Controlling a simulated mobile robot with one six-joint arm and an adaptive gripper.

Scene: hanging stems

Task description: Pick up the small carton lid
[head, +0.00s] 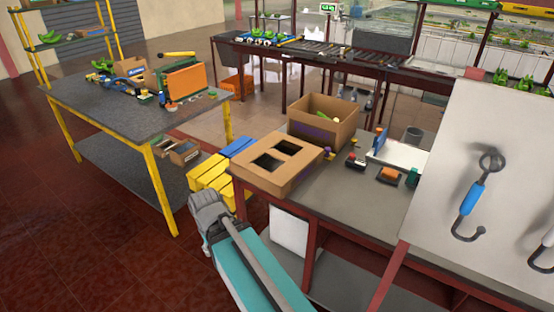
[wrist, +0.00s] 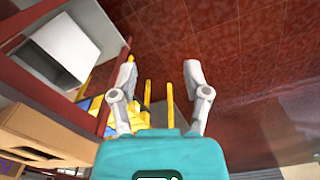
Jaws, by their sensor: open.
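In the wrist view, cardboard with dark openings (wrist: 40,132) shows at the lower left and looks like the same lid. My gripper (wrist: 160,78) is open with nothing between its fingers. It points toward the red tiled floor, beside the table.
The table (head: 340,192) also holds small tools and a white tray. A white box (head: 289,231) sits beneath it, also in the wrist view (wrist: 66,47). Yellow crates (head: 208,172) stand left of the lid. A leaning white panel (head: 490,170) with hooks blocks the right. Floor at left is free.

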